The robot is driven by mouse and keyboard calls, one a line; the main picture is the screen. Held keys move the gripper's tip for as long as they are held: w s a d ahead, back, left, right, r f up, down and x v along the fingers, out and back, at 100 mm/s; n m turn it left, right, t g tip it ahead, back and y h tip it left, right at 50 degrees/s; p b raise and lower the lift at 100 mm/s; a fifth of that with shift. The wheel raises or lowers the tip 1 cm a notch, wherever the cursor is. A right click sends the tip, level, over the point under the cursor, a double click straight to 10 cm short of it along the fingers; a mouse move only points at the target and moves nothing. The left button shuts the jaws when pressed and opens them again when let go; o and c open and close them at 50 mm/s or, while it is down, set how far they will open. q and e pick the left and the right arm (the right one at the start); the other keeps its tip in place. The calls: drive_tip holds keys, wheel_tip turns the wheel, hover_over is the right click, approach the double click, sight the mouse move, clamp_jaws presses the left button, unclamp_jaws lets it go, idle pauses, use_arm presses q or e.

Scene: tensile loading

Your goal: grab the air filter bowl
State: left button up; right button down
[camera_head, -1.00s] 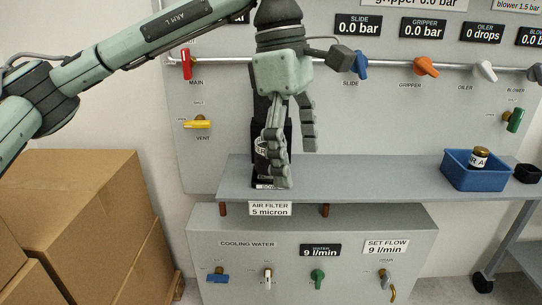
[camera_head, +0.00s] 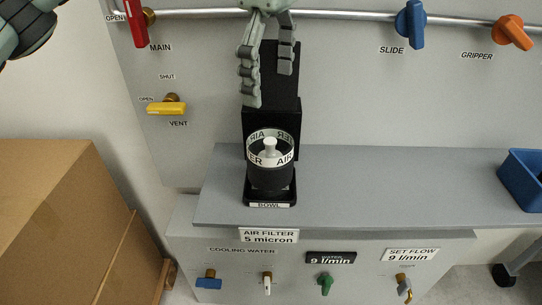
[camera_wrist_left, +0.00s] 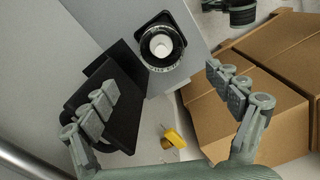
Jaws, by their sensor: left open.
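The air filter bowl (camera_head: 270,172) is a dark cup with a white lettered band around its rim and a white piece inside. It stands upright on a small black base labelled BOWL, in front of a black upright block (camera_head: 288,105) on the grey shelf. It also shows in the left wrist view (camera_wrist_left: 161,47), beyond the fingertips. My left gripper (camera_head: 268,88) is open and empty, above the bowl and apart from it. Its two spread fingers show in the left wrist view (camera_wrist_left: 165,95). My right gripper is not in view.
The grey shelf (camera_head: 400,185) is clear right of the bowl up to a blue bin (camera_head: 524,178). Behind is a panel with a pipe, a red MAIN handle (camera_head: 137,22), a yellow VENT handle (camera_head: 167,108) and a blue SLIDE handle (camera_head: 410,25). Cardboard boxes (camera_head: 60,210) stand at left.

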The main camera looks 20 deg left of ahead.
sight(270, 141)
use_arm(q)
drive_tip(key=f, duration=0.6)
drive_tip(key=shift+s+f, duration=0.2)
drive_tip(key=shift+f, duration=1.1)
wheel_tip(270, 141, down, 5)
drive_tip(key=shift+r+p, duration=0.1)
drive_tip(key=shift+p, duration=0.2)
drive_tip(key=shift+f, duration=0.45)
drive_tip(key=c, duration=1.3)
drive_tip(key=shift+c, duration=0.2)
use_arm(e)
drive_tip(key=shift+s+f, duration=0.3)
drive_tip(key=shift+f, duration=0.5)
use_arm(q)
drive_tip(key=shift+w+r, duration=0.1)
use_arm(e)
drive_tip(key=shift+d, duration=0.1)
